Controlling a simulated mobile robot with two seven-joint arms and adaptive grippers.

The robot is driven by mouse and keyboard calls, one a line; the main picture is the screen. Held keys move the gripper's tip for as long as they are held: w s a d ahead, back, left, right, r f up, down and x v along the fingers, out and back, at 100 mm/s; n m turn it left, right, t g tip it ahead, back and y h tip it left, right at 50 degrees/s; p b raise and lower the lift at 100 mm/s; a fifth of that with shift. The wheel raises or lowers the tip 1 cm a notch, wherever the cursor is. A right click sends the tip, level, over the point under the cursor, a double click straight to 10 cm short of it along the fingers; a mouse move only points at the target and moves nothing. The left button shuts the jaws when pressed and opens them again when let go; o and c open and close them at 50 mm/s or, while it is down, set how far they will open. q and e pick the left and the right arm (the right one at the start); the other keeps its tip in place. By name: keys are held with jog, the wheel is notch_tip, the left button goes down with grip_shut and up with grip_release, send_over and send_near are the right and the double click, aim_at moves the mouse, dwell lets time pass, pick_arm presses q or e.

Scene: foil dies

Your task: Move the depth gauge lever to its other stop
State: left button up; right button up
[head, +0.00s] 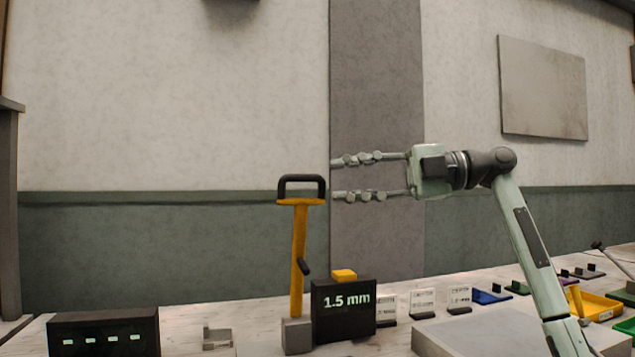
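The depth gauge lever is a tall yellow bar (299,245) with a black loop handle (301,181) on top. It stands nearly upright on a grey block (297,337), and a small dark peg (304,267) shows by its lower half. Beside it a black display (343,314) reads 1.5 mm. My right gripper (335,179) is open and empty, its fingers pointing left. In the picture its fingertips are just right of the black handle, with a small gap; the depth between them is hard to tell. My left gripper is not in view.
A dark box with several lit marks (104,335) stands at left, beside a small grey bracket (217,337). A yellow block (344,275) shows behind the display. Small white cards (422,301), a grey slab (465,332) and a yellow tray (600,307) lie to the right.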

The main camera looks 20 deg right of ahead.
jog(key=v, duration=0.4)
jog(key=shift+s+d, duration=0.15)
jog(key=shift+d, duration=0.25)
